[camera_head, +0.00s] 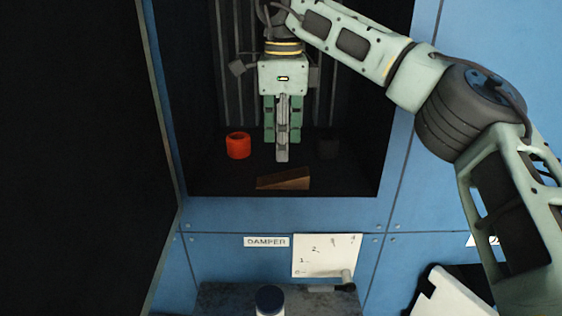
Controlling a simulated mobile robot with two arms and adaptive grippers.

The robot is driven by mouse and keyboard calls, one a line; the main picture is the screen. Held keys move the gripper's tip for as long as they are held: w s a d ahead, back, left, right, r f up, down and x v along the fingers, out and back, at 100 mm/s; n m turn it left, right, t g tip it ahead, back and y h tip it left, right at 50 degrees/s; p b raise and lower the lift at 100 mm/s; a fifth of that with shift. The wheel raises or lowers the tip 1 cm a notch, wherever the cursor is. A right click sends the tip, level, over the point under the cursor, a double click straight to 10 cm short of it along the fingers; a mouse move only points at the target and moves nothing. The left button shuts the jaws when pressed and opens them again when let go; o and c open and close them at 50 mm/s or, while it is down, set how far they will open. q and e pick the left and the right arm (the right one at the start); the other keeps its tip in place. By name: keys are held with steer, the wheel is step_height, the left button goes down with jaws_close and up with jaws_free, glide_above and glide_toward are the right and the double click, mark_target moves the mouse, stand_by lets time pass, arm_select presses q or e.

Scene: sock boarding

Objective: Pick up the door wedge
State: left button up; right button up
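The door wedge (286,180) is a brown wooden wedge on the dark floor of the open compartment, near its front edge. Its thicker end is at the right. My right gripper (282,148), whose arm comes in from the right, hangs with its fingers pointing down inside the compartment. It shows above and behind the wedge in the picture, apart from it. One grey finger is in front of two green ones, and the gap between them lies along the line of sight, so I cannot tell how far they are open. My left gripper is not in view.
Blue frame walls (398,150) bound the compartment. Below are a white plate with a lever (346,277) and a dark-capped bottle (270,300) on a grey ledge.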

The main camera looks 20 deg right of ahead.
mark_target(284, 176)
steer(key=shift+w+d+f, duration=0.1)
steer(key=shift+w+d, duration=0.05)
steer(key=shift+w, duration=0.05)
steer(key=shift+s+f+p, duration=0.1)
steer(key=shift+f+p, duration=0.2)
steer(key=shift+f, duration=0.65)
steer(key=shift+s+f, duration=0.2)
steer(key=shift+f, duration=0.05)
steer(key=f+p, duration=0.3)
steer(key=f, duration=0.1)
steer(key=shift+s+f, duration=0.1)
steer(key=shift+s, duration=0.1)
steer(key=shift+f, duration=0.3)
steer(key=shift+w, duration=0.1)
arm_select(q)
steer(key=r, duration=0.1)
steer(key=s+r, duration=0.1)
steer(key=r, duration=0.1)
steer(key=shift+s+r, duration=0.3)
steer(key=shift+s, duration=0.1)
arm_select(e)
steer(key=c, duration=1.2)
